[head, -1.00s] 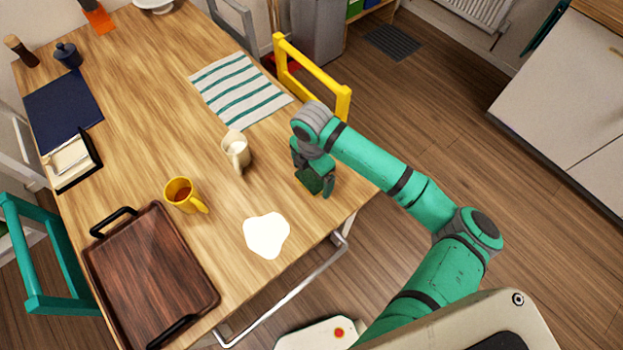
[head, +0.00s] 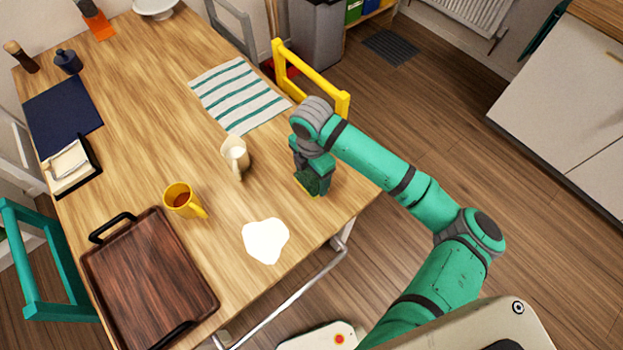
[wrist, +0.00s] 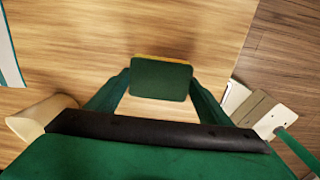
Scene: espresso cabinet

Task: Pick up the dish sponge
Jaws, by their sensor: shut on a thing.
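The dish sponge (head: 309,187) is a small block with a dark green top and a thin yellow layer under it. It is at the table's right edge in the head view. In the wrist view the sponge (wrist: 161,79) sits between the two green fingers. My gripper (head: 314,180) points down and is shut on the sponge, with a finger against each side. The gripper (wrist: 161,84) also shows in the wrist view. I cannot tell whether the sponge touches the table.
A white spill-like patch (head: 265,240), a yellow cup (head: 182,200) with brown liquid and a dark wooden tray (head: 150,278) lie farther toward the lower left. A striped cloth (head: 238,92) lies behind. A yellow chair (head: 312,72) stands at the table's edge.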

